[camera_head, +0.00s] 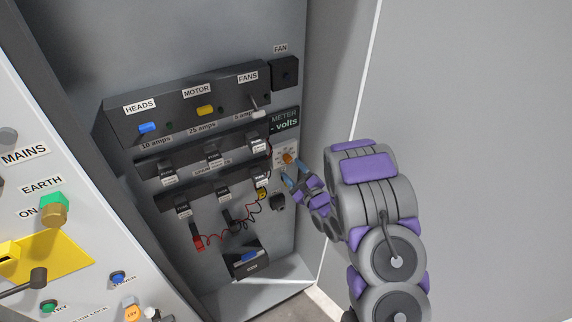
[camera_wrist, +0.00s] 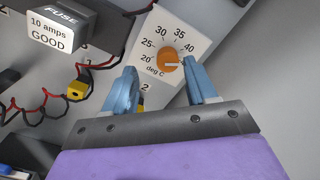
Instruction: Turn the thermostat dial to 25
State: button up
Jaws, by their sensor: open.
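The thermostat dial (camera_wrist: 170,61) is an orange knob on a white plate (camera_wrist: 148,32) printed 20, 25, 30, 35, 40 and "deg C". Its pale mark appears to point right, a little below the 40. In the head view the dial (camera_head: 287,158) sits under the green meter label. My gripper (camera_wrist: 161,72) has two blue fingers, open, one on each side of the dial's lower part. I cannot tell whether they touch it. In the head view my gripper (camera_head: 293,171) is just below the dial.
A fuse marked "10 amps GOOD" (camera_wrist: 55,28) is left of the plate. Red and black wires and a yellow connector (camera_wrist: 76,91) hang near the left finger. The fuse panel (camera_head: 185,105) fills the cabinet's left. A plain grey panel (camera_head: 470,130) stands at right.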

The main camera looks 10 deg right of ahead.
aim_at(290, 162)
jog(key=w+b, duration=0.1)
jog(key=w, duration=0.4)
jog(key=shift+d, duration=0.2)
jog(key=shift+w+a, duration=0.15)
jog(key=shift+a, duration=0.65)
jog(key=shift+c, duration=0.9)
jog(key=shift+d, duration=0.45)
jog(key=c, duration=0.4)
jog(key=shift+a, duration=0.15)
jog(key=c, duration=0.5)
